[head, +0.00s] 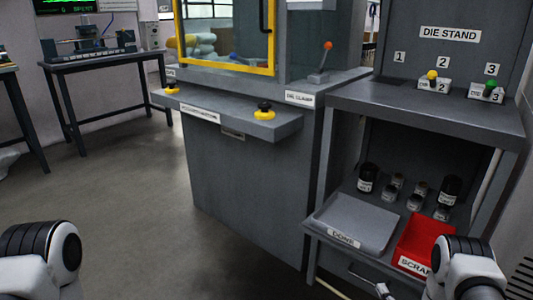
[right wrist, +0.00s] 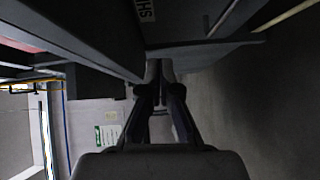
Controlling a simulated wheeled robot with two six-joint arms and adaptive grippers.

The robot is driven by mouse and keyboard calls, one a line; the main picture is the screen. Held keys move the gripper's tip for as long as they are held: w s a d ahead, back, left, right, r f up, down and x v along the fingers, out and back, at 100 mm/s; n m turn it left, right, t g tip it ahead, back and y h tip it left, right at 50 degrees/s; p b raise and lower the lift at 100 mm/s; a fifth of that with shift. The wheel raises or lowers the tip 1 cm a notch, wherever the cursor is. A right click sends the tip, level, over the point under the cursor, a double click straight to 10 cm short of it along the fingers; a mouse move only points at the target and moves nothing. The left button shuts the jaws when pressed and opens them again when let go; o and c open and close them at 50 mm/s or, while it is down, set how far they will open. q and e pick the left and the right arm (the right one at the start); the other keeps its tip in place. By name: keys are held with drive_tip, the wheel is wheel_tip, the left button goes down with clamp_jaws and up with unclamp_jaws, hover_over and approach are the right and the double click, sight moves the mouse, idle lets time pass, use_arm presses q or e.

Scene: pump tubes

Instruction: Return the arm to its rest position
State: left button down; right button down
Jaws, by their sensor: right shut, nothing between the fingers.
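My right arm comes in at the bottom right of the head view, below the red scrap bin (head: 415,243). My right gripper (head: 384,291) shows only in part there, low in front of the die stand's lower shelf. In the right wrist view my right gripper (right wrist: 159,78) has its fingers together with nothing between them. A grey shelf edge lies close above and beside the fingertips in that view; I cannot tell if they touch. My left arm shows at the bottom left of the head view, but its gripper is out of frame.
The die stand (head: 430,100) holds dies with a yellow and a green knob on top. Below are a grey done tray (head: 352,230) and several dark and grey cylinders. A grey machine cabinet (head: 245,170) stands in the middle. Open floor (head: 120,190) lies left.

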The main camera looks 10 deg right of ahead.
drive_tip(key=s+a+f+m+g+y, duration=0.1)
drive_tip(key=s+a+f+m+g, duration=0.25)
drive_tip(key=a, duration=0.25)
drive_tip(key=s+a+f+m+g+y, duration=0.1)
drive_tip(key=s+a+f+m+g, duration=0.3)
drive_tip(key=a, duration=0.3)
drive_tip(key=s+a+r+m+g, duration=0.1)
drive_tip(key=s+a+m+g, duration=0.3)
drive_tip(key=s, duration=0.7)
drive_tip(key=s+a+r+m+g, duration=0.2)
drive_tip(key=s+m+g, duration=0.35)
drive_tip(key=s, duration=0.55)
wheel_tip(320, 180, up, 34)
drive_tip(key=p, duration=3.4)
drive_tip(key=shift+r+g+h+p, duration=0.25)
drive_tip(key=shift+g+h+p, duration=0.05)
drive_tip(key=shift+h+p, duration=0.1)
